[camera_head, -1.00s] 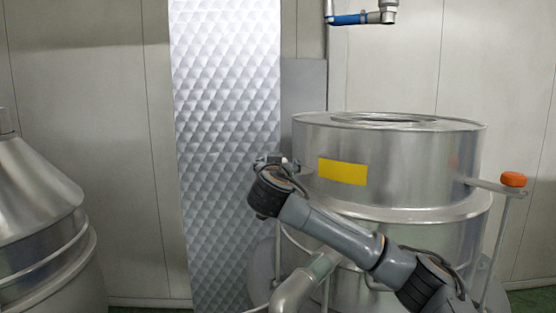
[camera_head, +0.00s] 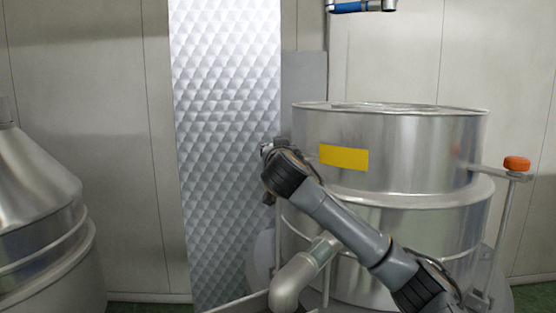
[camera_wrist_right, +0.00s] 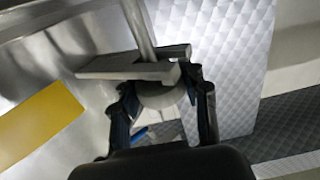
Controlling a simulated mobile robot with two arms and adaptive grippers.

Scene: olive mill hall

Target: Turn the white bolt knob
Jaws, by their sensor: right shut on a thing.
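The white bolt knob (camera_wrist_right: 160,96) shows in the right wrist view as a pale round piece between the fingers, under a flat metal bracket (camera_wrist_right: 120,66) with a rod (camera_wrist_right: 138,25) rising from it. My right gripper (camera_wrist_right: 162,112) has a finger on each side of the knob and is shut on it. In the head view my right gripper (camera_head: 267,149) is small, at the left side of the steel vat (camera_head: 420,150), partly hidden by my own wrist. The knob cannot be made out there. My left gripper is in neither view.
The vat carries a yellow label (camera_head: 343,158). An orange knob (camera_head: 516,163) tops a post at its right. A quilted metal panel (camera_head: 225,120) stands behind. A curved pipe (camera_head: 297,275) lies below my arm. Another steel vessel (camera_head: 40,210) stands left.

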